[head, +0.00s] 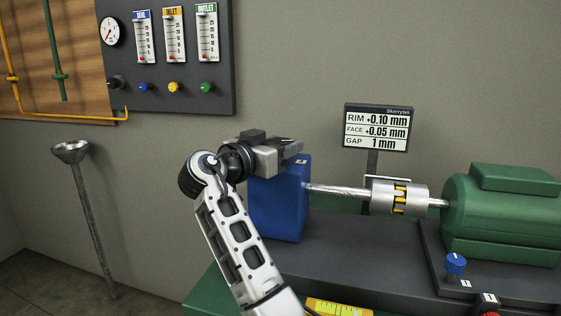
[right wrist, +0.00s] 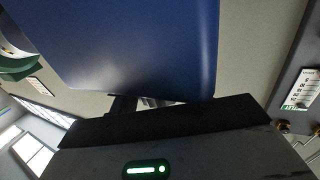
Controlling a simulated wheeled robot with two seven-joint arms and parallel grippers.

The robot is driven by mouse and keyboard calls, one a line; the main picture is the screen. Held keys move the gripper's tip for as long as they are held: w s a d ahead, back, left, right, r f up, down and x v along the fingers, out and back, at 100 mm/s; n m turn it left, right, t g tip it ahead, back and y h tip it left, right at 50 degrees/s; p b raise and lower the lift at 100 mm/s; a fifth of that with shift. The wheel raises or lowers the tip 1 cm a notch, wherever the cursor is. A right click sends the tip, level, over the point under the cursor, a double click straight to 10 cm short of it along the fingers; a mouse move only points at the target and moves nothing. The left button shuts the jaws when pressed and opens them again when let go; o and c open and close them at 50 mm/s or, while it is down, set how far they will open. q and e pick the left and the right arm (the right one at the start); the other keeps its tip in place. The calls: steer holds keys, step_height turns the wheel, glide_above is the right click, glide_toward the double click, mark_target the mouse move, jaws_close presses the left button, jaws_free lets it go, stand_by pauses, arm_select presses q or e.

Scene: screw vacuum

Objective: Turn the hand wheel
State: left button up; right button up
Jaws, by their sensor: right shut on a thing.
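My right gripper (head: 286,150) is at the upper left of the blue pump block (head: 279,208) in the head view, its fingers at the block's top edge. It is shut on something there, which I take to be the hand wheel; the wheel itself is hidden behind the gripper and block. In the right wrist view the blue block (right wrist: 145,45) fills the top, close in front of the gripper, and dark finger parts (right wrist: 122,106) show below it. My left gripper is not in view.
A shaft (head: 340,190) and coupling (head: 398,196) join the block to a green motor (head: 505,215). A readout sign (head: 377,128) stands behind. Blue (head: 455,265) and red knobs sit front right. A gauge panel (head: 170,55) hangs on the wall; a funnel stand (head: 88,205) is left.

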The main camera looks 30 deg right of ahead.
steer(key=m+g+b, duration=0.1)
steer(key=m+g, duration=0.1)
steer(key=g, duration=0.1)
steer(key=shift+f+h, duration=0.15)
steer(key=shift+h, duration=0.15)
steer(key=shift+m+g, duration=0.4)
steer(key=shift+g, duration=0.3)
steer(key=m+g, duration=0.2)
steer(key=g, duration=0.1)
steer(key=shift+r+b, duration=0.2)
steer(key=shift+b, duration=0.15)
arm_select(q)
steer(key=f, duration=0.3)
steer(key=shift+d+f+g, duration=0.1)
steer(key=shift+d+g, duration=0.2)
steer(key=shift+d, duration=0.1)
arm_select(e)
steer(key=shift+m+g, duration=0.7)
steer(key=shift+g, duration=0.7)
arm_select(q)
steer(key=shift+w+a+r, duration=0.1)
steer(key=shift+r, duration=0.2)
arm_select(e)
steer(key=shift+m+g, duration=0.3)
steer(key=shift+m, duration=0.1)
steer(key=o, duration=1)
steer(key=shift+c, duration=0.2)
steer(key=shift+a, duration=0.1)
